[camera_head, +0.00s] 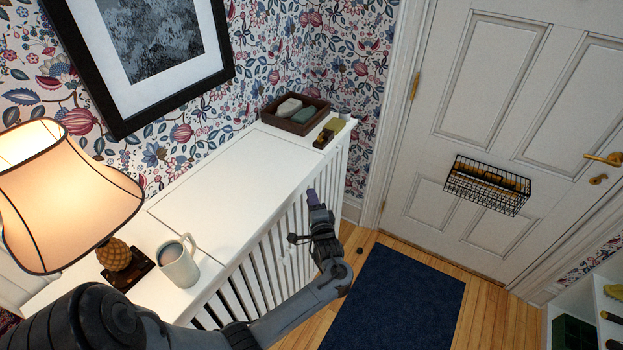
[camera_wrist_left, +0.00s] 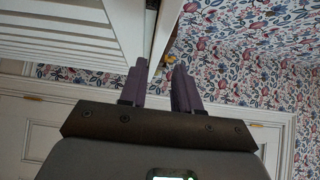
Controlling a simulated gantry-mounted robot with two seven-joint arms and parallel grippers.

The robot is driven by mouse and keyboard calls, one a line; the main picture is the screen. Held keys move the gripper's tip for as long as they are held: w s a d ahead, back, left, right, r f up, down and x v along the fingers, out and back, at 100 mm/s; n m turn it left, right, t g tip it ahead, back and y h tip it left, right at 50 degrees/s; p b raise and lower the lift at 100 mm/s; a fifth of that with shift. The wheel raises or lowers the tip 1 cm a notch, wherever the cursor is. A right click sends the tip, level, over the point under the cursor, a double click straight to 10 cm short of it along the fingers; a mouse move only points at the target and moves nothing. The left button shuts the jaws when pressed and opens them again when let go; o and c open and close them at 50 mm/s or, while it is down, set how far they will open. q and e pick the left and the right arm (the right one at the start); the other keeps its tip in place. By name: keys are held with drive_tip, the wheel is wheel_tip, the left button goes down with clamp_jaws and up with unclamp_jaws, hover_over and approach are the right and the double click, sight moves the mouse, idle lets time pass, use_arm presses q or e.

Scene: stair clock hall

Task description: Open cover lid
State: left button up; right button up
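The white slatted radiator cover (camera_head: 262,262) stands along the papered wall. Its flat white lid panel (camera_head: 215,182) lies level in the top, with thin seams around it, and looks closed. My left gripper (camera_head: 313,197) is beside the cover's front edge, fingers pointing toward the cover's far end. In the left wrist view my left gripper (camera_wrist_left: 161,78) has its two purple fingers apart with nothing between them. A white edge of the cover (camera_wrist_left: 167,28) shows just beyond the tips; I cannot tell whether they touch it. My right gripper is out of view.
A lit lamp (camera_head: 60,195) and a grey mug (camera_head: 178,265) stand on the cover's near end. A brown tray (camera_head: 295,116) and small items (camera_head: 328,133) sit at its far end. A white door (camera_head: 490,120) with a wire basket (camera_head: 487,185) is beyond a blue mat (camera_head: 395,300).

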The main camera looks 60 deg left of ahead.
sight(305, 180)
use_arm(q)
drive_tip(key=b+x, duration=0.1)
drive_tip(key=x, duration=0.6)
drive_tip(key=shift+a+f, duration=0.1)
drive_tip(key=shift+a, duration=0.2)
drive_tip(key=shift+x, duration=0.8)
clamp_jaws()
